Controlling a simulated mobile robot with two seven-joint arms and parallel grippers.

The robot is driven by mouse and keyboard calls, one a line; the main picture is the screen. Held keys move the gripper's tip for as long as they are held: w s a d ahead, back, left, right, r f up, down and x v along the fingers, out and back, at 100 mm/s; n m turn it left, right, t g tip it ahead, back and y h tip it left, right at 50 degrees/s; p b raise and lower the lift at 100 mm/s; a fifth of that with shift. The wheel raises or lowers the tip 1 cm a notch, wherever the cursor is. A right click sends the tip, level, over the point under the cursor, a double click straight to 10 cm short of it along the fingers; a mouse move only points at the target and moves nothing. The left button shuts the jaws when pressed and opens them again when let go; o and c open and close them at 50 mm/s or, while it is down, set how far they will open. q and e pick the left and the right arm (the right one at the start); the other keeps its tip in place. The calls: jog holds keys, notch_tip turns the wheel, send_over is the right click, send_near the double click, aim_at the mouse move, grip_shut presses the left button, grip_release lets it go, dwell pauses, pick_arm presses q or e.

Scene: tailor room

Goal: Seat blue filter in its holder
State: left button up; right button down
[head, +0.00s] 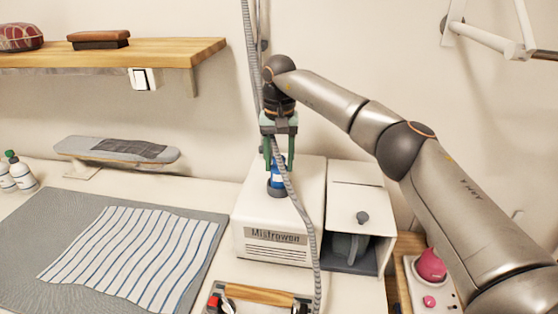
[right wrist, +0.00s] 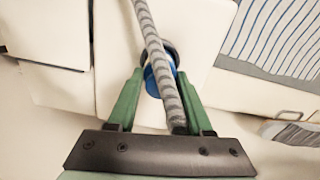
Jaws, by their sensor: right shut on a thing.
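The blue filter (head: 275,171) is upright between the green fingers of my right gripper (head: 279,163), which is shut on it. It also shows in the right wrist view (right wrist: 152,84), partly covered by a grey hose. The dark round holder (head: 274,191) is on top of the white Mistrowen steam unit (head: 252,218), directly below the filter. In the right wrist view the holder's dark rim (right wrist: 171,53) shows around the filter's far side. I cannot tell whether the filter's lower end is inside the holder or just above it. My left gripper is not in view.
A grey ribbed hose (head: 305,215) hangs in front of the gripper and the unit. A lidded compartment (head: 355,200) adjoins the unit on the right. A striped cloth (head: 135,255) lies on a grey mat at left. A wooden shelf (head: 110,54) is on the wall.

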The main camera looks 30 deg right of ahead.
jog(key=shift+f, duration=0.55)
dwell(0.4)
jog(key=c, duration=0.6)
grip_release()
jog(key=shift+r, duration=5.5)
jog(key=shift+s+f, duration=0.1)
